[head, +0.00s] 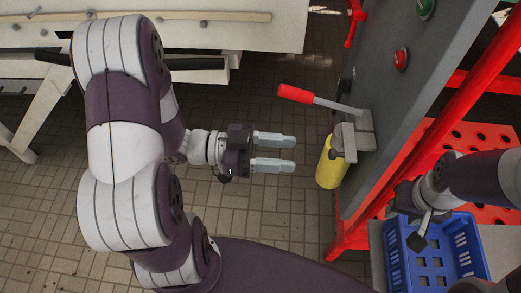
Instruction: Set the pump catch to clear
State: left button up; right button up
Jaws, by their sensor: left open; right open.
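A lever with a red handle (295,93) and a grey metal rod sticks out to the left from a grey bracket (354,139) on the grey panel; it looks like the pump catch. A yellow cylinder (330,165) is beside the bracket, partly covered by it. My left gripper (274,153) is open and empty, below and left of the red handle and apart from it, with its fingers pointing right towards the yellow cylinder. My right gripper (418,241) is at the lower right, over a blue crate; its fingers are hard to make out.
The grey panel (400,110) carries a red button (401,59) and a green button (426,8). A red frame (347,238) stands around it. The blue crate (470,245) sits at the lower right. A white workbench (215,35) is at the back left. Tiled floor shows between.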

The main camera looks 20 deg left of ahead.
pick_arm(q)
jog(key=v, duration=0.4)
jog(key=shift+s+a, duration=0.1)
jog(key=shift+a, duration=0.05)
